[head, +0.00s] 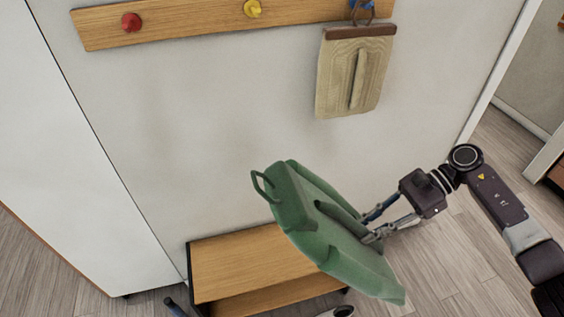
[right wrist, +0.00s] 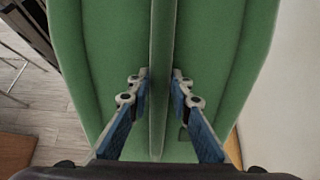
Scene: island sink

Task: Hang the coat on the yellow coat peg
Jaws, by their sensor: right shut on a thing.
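The green coat (head: 330,232) is held tilted in the air in front of the wall, below the peg rail. Its loop (head: 263,186) sticks out at the upper left end. My right gripper (head: 372,226) is shut on the coat; in the right wrist view the fingers (right wrist: 160,88) close on a raised green ridge of the coat (right wrist: 215,45). The yellow peg (head: 252,8) is on the wooden rail at the top, above and left of the coat, and looks empty. My left gripper does not show clearly; a small dark part at the bottom left edge cannot be identified.
The wooden rail (head: 190,22) also bears a red peg (head: 131,22), bare, and a blue peg (head: 361,4) with a beige bag-like item (head: 354,75) hanging. A wooden bench (head: 245,262) stands below the coat. The wall between rail and coat is clear.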

